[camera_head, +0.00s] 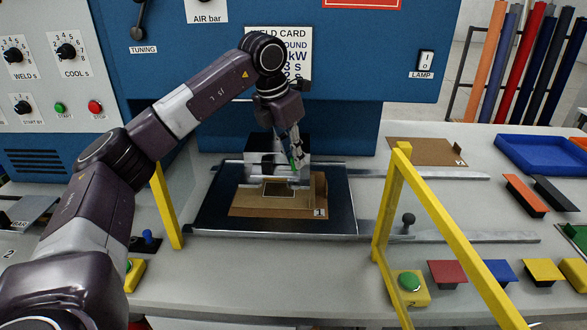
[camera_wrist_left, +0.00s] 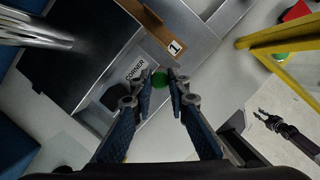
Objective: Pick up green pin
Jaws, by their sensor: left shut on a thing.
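My left gripper (camera_head: 298,166) reaches down over the brown card marked 1, near the metal block of the welder. It is shut on the green pin (camera_head: 293,162), of which only a small green part shows beside the fingers. In the left wrist view the pin's round green end (camera_wrist_left: 160,80) shows between the two fingertips of my left gripper (camera_wrist_left: 160,76). The rest of the pin is hidden. My right gripper (camera_wrist_left: 266,118) shows small at the right of the left wrist view, and its opening cannot be made out. It is not in the head view.
The brown card (camera_head: 270,211) lies on a dark tray (camera_head: 210,216) between metal rails. Yellow frame posts (camera_head: 383,205) stand either side. A blue tray (camera_head: 545,153) and coloured plates are at the right. Blue machine panels (camera_head: 350,50) rise behind. A green button (camera_head: 409,281) is in front.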

